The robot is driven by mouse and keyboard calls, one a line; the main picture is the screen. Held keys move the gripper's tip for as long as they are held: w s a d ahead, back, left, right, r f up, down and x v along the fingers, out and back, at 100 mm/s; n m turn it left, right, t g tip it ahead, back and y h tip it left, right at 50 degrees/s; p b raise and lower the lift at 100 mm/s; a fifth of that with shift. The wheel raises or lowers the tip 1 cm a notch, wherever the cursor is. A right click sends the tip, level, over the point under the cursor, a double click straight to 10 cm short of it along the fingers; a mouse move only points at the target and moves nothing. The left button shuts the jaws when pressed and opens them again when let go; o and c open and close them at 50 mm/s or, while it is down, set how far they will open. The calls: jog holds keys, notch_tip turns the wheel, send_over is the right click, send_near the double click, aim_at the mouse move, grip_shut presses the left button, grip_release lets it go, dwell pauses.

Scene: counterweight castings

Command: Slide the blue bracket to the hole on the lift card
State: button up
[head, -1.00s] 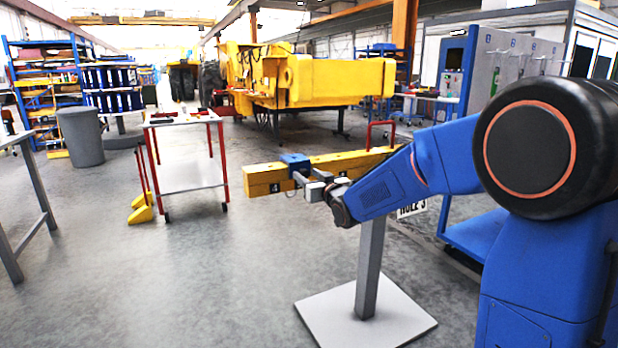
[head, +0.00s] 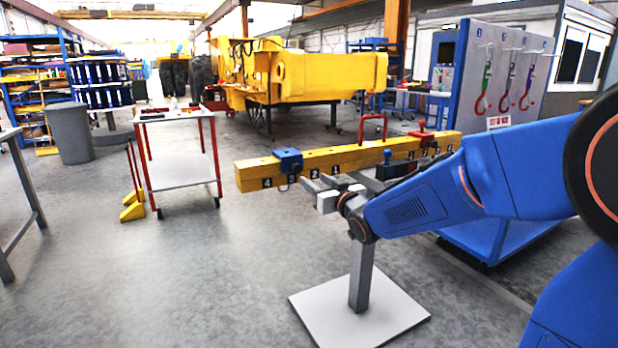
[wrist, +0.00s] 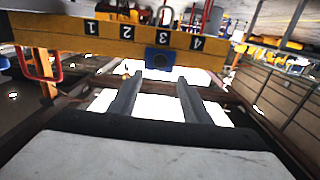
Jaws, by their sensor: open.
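The blue bracket (head: 288,160) sits on the left part of the yellow beam (head: 345,155), over the label that reads 3. In the wrist view the bracket (wrist: 163,58) shows against the beam beside label 3, between labels 2 and 4. My gripper (wrist: 160,80) is open, its two fingers pointing toward the bracket with nothing between them. In the head view my gripper (head: 322,184) is just to the right of the bracket, in front of the beam. The card reading HOLE 3 in the earlier view is hidden now.
The beam rests on a grey post (head: 361,275) with a white base plate (head: 330,315). It carries a red handle (head: 374,127) and a red bracket (head: 420,136). A red-legged cart (head: 180,170) stands left; a blue hook rack (head: 505,85) stands right.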

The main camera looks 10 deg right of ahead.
jog(key=v, duration=0.7)
jog(key=s+d+f+m+g+h, duration=0.25)
jog(key=s+d+f+g, duration=0.2)
jog(key=s, duration=0.65)
jog(key=s+d+f+m+g+h, duration=0.1)
jog(key=s+d+f+g+h, duration=0.4)
jog(key=s, duration=0.7)
jog(key=s+f+g+y, duration=0.1)
jog(key=s+f, duration=0.1)
jog(key=s, duration=0.4)
jog(key=s+f+g+y, duration=0.1)
jog(key=s+f+g, duration=0.1)
jog(key=s, duration=0.5)
jog(key=shift+d+f, duration=0.25)
jog(key=shift+f, duration=0.1)
